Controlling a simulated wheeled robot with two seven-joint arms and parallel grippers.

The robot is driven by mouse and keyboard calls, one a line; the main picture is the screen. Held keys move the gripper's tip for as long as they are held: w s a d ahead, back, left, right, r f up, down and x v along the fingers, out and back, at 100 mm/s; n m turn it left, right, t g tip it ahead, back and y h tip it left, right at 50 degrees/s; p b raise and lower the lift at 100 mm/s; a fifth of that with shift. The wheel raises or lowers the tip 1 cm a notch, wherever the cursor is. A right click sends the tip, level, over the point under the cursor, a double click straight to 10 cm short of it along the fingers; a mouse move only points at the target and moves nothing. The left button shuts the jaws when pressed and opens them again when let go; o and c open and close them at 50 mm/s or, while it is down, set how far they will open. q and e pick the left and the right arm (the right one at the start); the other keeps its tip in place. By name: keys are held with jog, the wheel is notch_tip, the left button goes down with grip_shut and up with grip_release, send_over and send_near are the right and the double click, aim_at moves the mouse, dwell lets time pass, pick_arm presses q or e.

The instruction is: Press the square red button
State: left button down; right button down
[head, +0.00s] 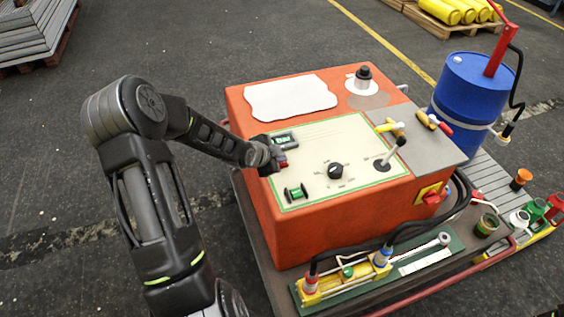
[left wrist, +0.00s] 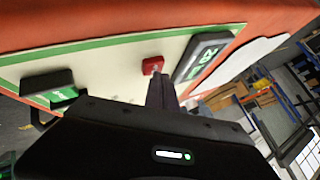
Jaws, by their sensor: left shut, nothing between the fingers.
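The square red button (left wrist: 152,65) sits on the cream, green-edged panel (head: 340,135) of an orange box, beside a dark display (head: 285,140). In the head view the button (head: 283,161) is a small red patch at the tip of my left gripper (head: 274,158), which partly hides it. In the left wrist view the closed fingers of my left gripper (left wrist: 160,85) point at the button and overlap its lower edge. My left gripper is shut and empty. I cannot tell whether the fingertips touch the button.
The panel also carries a green switch (head: 296,192), a black knob (head: 335,171) and a joystick (head: 391,153). Small yellow-handled valves (head: 391,127) stand to the right. A blue barrel (head: 462,92) is behind right. A hydraulic fixture (head: 345,272) lies in front.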

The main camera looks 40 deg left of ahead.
pick_arm(q)
jog(key=shift+f, duration=0.15)
dwell(0.4)
jog(key=shift+r+p, duration=0.7)
jog(key=shift+r, duration=0.25)
jog(key=shift+r, duration=0.1)
notch_tip(320, 180, up, 5)
jog(key=p, duration=0.4)
dwell(0.6)
